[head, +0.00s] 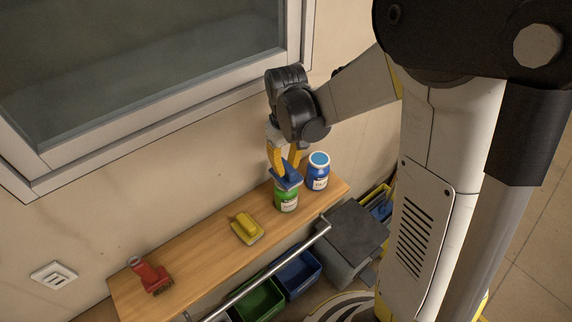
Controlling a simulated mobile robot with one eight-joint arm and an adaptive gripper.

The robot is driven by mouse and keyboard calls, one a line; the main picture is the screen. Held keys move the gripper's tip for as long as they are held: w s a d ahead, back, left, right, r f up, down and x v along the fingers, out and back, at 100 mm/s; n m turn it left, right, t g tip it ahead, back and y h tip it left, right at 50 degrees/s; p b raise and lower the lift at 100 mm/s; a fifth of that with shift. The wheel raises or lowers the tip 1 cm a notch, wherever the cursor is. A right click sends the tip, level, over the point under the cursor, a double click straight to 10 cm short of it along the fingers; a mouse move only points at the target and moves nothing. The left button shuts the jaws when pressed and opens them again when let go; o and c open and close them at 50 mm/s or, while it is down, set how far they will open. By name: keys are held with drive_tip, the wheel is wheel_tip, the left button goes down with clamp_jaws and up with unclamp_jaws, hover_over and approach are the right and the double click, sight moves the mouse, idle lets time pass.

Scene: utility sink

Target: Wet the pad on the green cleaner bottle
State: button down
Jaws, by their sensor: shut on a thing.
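My gripper (285,168), with yellow fingers, is shut on the handle of a blue pad (288,182). The green cleaner bottle (286,200) stands upright on the wooden shelf (200,263), directly below the pad. The pad covers the top of the bottle in the head view, so its opening is hidden. The pad appears to be on or just above the bottle top; I cannot tell whether they touch.
A yellow scrubber (247,229) and a red brush (151,277) lie further left on the shelf. A metal rail (280,268) and bins (298,273) are in front. Shelf between tools is clear.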

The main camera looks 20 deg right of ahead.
sight(286, 165)
drive_tip(key=shift+f+b, duration=0.55)
drive_tip(key=shift+b, duration=0.05)
idle(1.1)
idle(0.5)
drive_tip(key=shift+r+p, duration=2.45)
drive_tip(key=shift+r, duration=1.1)
